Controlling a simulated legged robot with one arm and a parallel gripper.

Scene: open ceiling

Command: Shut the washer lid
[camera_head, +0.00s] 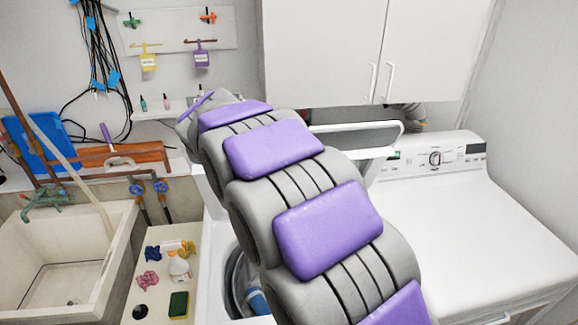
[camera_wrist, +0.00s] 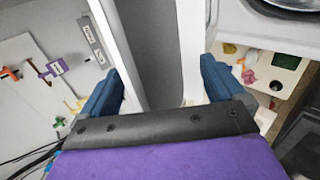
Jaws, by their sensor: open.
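The washer (camera_head: 212,250) stands left of centre in the head view, with its lid raised and its round tub opening (camera_head: 240,280) partly showing beside my arm. The raised lid (camera_head: 356,140) shows as a white edge right of my arm; the rest is hidden behind the arm. In the wrist view, my gripper (camera_wrist: 165,70) has its two blue fingers spread wide. A pale panel that looks like the lid (camera_wrist: 192,50) runs between and beyond them. I cannot tell whether the fingers touch it. The tub rim (camera_wrist: 288,10) is at the upper right.
A white dryer (camera_head: 470,225) stands at the right, its top clear. A concrete sink (camera_head: 50,262) is at the left, with a ledge holding a spray bottle (camera_head: 179,268) and a sponge (camera_head: 179,304). Cabinets (camera_head: 325,55) hang above the machines.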

